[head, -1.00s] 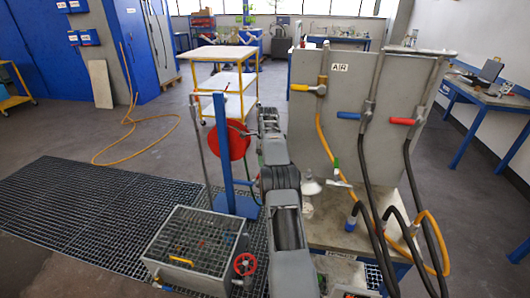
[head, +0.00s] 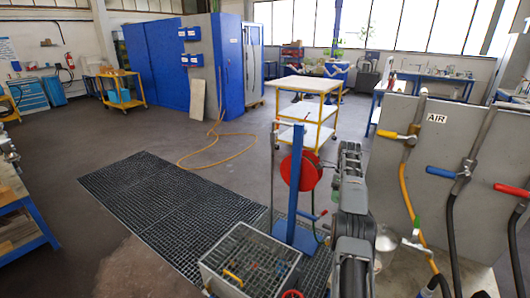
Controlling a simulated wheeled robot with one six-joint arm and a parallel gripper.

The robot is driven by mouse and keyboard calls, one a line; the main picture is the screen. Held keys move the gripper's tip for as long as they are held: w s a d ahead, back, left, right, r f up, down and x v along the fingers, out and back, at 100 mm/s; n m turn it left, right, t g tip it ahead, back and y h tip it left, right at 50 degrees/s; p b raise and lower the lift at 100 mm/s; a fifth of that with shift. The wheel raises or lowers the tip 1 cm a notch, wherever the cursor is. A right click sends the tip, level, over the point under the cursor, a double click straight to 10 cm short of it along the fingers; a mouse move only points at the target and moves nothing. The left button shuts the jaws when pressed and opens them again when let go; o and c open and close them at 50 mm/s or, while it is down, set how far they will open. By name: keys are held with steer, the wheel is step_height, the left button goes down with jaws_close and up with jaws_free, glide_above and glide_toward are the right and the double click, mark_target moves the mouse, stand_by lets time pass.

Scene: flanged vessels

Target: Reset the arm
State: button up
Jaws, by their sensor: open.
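My arm (head: 352,222) reaches up the picture from the bottom edge, right of centre, in the head view. It is grey and black, and its links line up away from the camera. My gripper (head: 350,148) is at its far end, small and seen from behind. It is open, and I see nothing held in it. The fingertips are hard to make out.
The grey AIR panel (head: 432,160) with coloured-handled valves and hoses stands close on the right. A blue post (head: 296,185) with a red reel (head: 300,170) and a wire basket (head: 250,262) stand left. A yellow-framed trolley (head: 308,110) is beyond.

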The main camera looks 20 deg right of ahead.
step_height(320, 180, down, 6)
steer(key=n, duration=0.8)
steer(key=s+a+r+n+t+h, duration=0.1)
steer(key=s+a+r+n, duration=0.4)
steer(key=a+n, duration=0.3)
steer(key=s+a+r+n+t+h, duration=0.1)
steer(key=s+a+r+n, duration=0.4)
steer(key=a, duration=0.5)
steer(key=s+a+r+n+t, duration=0.2)
steer(key=s+a+n, duration=0.1)
steer(key=s+a, duration=0.4)
steer(key=s+a+r+n+t, duration=0.2)
steer(key=s+a+n, duration=0.2)
steer(key=s+a, duration=0.3)
steer(key=s, duration=0.3)
steer(key=shift+s+r, duration=0.2)
steer(key=shift+r, duration=0.2)
steer(key=shift+c, duration=0.4)
